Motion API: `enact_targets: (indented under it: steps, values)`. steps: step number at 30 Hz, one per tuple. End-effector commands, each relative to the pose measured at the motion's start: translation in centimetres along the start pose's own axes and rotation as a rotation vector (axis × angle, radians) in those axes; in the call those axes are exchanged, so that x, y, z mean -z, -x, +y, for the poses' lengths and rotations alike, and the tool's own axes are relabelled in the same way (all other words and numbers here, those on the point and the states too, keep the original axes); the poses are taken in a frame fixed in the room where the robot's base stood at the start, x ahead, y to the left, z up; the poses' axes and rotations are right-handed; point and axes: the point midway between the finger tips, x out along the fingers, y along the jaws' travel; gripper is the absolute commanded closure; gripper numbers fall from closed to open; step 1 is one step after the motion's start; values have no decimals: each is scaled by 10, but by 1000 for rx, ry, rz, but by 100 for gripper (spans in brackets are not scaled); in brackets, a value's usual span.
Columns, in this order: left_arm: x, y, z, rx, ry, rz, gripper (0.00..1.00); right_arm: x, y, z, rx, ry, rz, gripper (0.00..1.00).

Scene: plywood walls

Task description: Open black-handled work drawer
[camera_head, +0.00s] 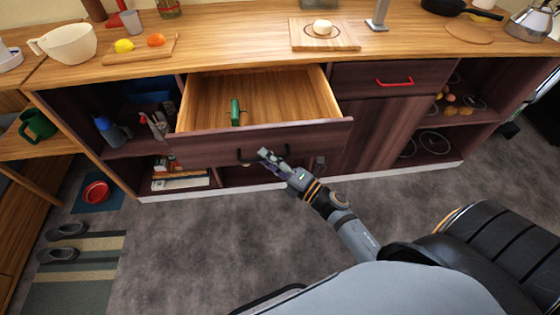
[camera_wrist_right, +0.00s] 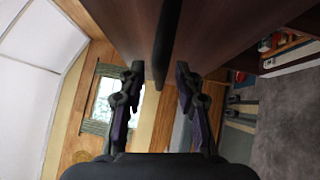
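The work drawer (camera_head: 300,133) is pulled well out from under the wooden counter. Its front is dark wood and its inside is light wood. The black handle (camera_head: 240,156) is on the drawer front, partly hidden by my right gripper (camera_head: 268,157). In the right wrist view the handle (camera_wrist_right: 166,40) runs between the two fingers of the right gripper (camera_wrist_right: 159,82). The fingers are apart, with space visible on both sides of the handle's line. My left gripper is not in view.
A green item (camera_head: 235,112) lies in the drawer. A closed drawer with a red handle (camera_head: 394,82) is to the right. Open shelves hold bottles (camera_head: 110,130) at left. A red bowl (camera_head: 96,192) and slippers (camera_head: 60,255) lie on the floor at left; the middle floor is clear.

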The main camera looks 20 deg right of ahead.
Motion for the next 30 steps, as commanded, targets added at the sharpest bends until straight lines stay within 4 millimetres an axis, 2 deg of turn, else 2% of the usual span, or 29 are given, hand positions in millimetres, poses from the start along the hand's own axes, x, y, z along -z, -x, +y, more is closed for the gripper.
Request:
enact_targets:
  steps: [9,15,20,30]
  values:
    - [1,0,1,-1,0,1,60,2,70,-2,8,1,6,66]
    - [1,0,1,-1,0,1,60,1,100,-2,6,0,5,66]
    - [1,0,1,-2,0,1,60,0,109,-1,3,1,1,66]
    - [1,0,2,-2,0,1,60,0,110,0,2,0,0,66]
